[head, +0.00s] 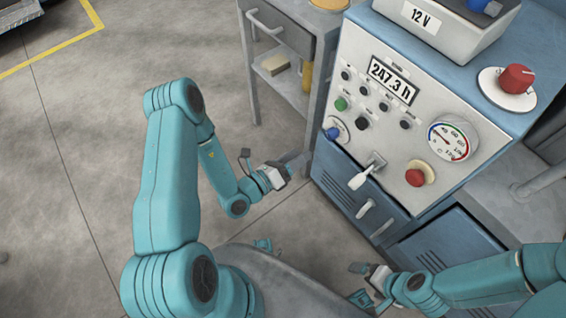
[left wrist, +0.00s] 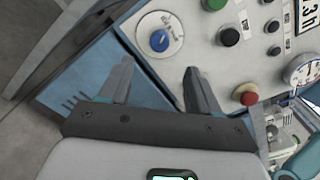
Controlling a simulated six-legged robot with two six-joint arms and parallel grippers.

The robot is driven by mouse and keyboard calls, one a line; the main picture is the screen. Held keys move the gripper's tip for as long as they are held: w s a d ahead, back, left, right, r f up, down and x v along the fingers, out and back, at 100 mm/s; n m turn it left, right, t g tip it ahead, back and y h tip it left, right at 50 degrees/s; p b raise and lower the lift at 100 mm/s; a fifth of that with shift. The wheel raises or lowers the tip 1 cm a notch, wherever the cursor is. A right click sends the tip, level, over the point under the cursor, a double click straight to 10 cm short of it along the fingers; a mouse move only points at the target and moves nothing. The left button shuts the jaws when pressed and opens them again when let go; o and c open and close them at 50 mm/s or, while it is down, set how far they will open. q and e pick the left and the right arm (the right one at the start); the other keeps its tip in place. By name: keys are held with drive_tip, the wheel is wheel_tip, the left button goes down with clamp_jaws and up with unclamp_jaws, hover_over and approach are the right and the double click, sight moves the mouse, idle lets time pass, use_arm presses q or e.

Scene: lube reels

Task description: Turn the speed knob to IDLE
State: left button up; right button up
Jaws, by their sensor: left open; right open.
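A blue knob (head: 332,133) on a round pale plate sits at the lower left corner of the control panel (head: 400,150). It also shows in the left wrist view (left wrist: 160,40), with a white mark across it. The print on its plate is too small to read, so I cannot tell its setting. My left gripper (head: 298,166) is open, below and left of the knob and apart from it. In the left wrist view, the open fingers (left wrist: 160,85) point toward the knob with nothing between them. My right gripper (head: 362,283) is open and empty, low in front of the cabinet.
A white lever (head: 368,173) and a red button (head: 415,177) stick out along the panel's lower edge. Push buttons, a gauge (head: 453,141) and an hour display (head: 391,79) sit higher. A red rotary knob (head: 516,78) is on top. A grey cart (head: 280,60) stands left.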

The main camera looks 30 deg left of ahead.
use_arm(q)
drive_tip(key=v, duration=0.5)
drive_tip(key=shift+s, duration=0.1)
idle(0.3)
